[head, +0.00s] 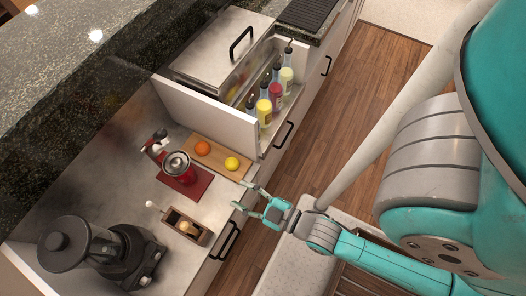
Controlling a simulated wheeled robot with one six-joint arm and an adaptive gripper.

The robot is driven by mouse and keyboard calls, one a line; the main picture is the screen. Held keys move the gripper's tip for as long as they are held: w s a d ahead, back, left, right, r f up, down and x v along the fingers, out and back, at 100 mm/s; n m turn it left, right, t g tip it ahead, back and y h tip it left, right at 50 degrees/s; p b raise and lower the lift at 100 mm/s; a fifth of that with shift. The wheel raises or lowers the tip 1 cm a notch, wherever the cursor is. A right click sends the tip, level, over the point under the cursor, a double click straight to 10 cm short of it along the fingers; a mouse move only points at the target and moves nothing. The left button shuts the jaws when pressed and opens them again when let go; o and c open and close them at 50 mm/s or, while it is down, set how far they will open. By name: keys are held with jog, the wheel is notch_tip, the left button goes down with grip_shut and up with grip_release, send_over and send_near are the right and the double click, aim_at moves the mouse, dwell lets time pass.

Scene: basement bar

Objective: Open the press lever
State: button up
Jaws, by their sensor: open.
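A red press (177,171) stands on the worktop at the middle left in the head view, with a metal cup-like top and a red base. Its lever (156,146) appears to be the grey and red part at its upper left; whether it is raised or lowered I cannot tell. My gripper (239,195) is open and empty, with its two fingers pointing left near the front edge of the worktop. It is to the right of the press and apart from it.
A wooden board (214,163) holds an orange and a lemon behind the press. A wooden box (190,221) and a blender (95,250) stand on the near side. Several bottles (271,92) stand behind a white panel. Drawer handles (228,240) line the front.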

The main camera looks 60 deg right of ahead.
jog(key=s+r+m+g, duration=0.1)
jog(key=s+r+m, duration=0.1)
jog(key=s, duration=0.4)
jog(key=shift+r, duration=0.25)
jog(key=shift+w, duration=0.1)
grip_shut()
jog(key=w+a+r+m+t+y, duration=0.2)
jog(key=w+a+r+m+t, duration=0.1)
jog(key=w+r+m+t, duration=0.3)
jog(key=m+h, duration=0.7)
jog(key=m, duration=1.1)
send_near(154, 139)
notch_tip(154, 139, up, 6)
jog(key=w+d, duration=0.2)
jog(key=shift+d+f+t, duration=0.2)
jog(key=shift+t, duration=0.2)
